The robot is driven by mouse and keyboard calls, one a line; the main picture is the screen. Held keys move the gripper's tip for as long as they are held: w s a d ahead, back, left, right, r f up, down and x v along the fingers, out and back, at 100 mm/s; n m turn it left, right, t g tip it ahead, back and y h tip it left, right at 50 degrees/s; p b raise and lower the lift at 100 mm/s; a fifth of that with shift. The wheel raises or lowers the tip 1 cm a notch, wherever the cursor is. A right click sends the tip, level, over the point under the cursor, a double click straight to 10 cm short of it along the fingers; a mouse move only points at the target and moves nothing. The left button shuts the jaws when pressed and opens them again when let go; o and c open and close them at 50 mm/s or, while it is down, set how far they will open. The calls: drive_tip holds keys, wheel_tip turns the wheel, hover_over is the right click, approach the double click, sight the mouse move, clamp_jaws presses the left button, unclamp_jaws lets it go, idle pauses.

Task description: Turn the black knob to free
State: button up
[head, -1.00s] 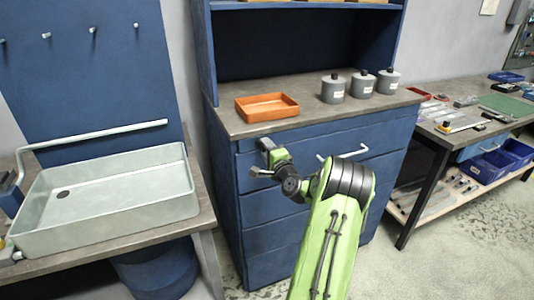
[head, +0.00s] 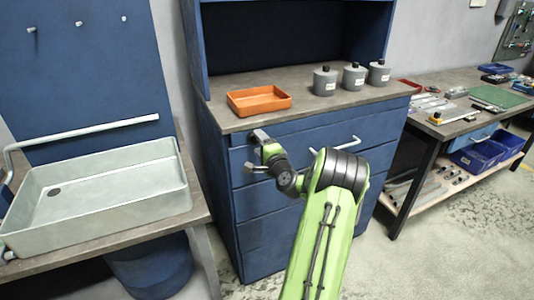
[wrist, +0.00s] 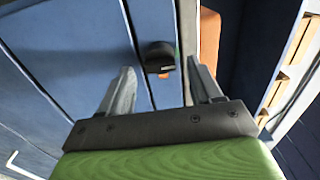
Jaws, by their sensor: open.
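The black knob (wrist: 157,56) sits on the blue cabinet front in the wrist view. An orange-red mark (wrist: 163,75) shows just below it and a green mark (wrist: 177,54) to its right. My gripper (wrist: 160,68) is open and empty, with one finger to each side of the knob in the picture. The fingers look apart from the knob; the exact gap in depth is unclear. In the head view my gripper (head: 255,150) is at the upper left of the drawer front, and I cannot make out the knob there.
The blue cabinet (head: 240,210) has a grey top with an orange tray (head: 258,101) and grey jars (head: 325,81) on it. A white drawer handle (head: 338,144) sticks out right of my gripper. A pale sink (head: 95,200) stands left, a workbench (head: 455,125) right.

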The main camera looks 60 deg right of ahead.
drive_tip(key=b+v, duration=0.2)
drive_tip(key=v, duration=1.3)
drive_tip(key=shift+b, duration=0.3)
drive_tip(key=shift+w+f, duration=0.1)
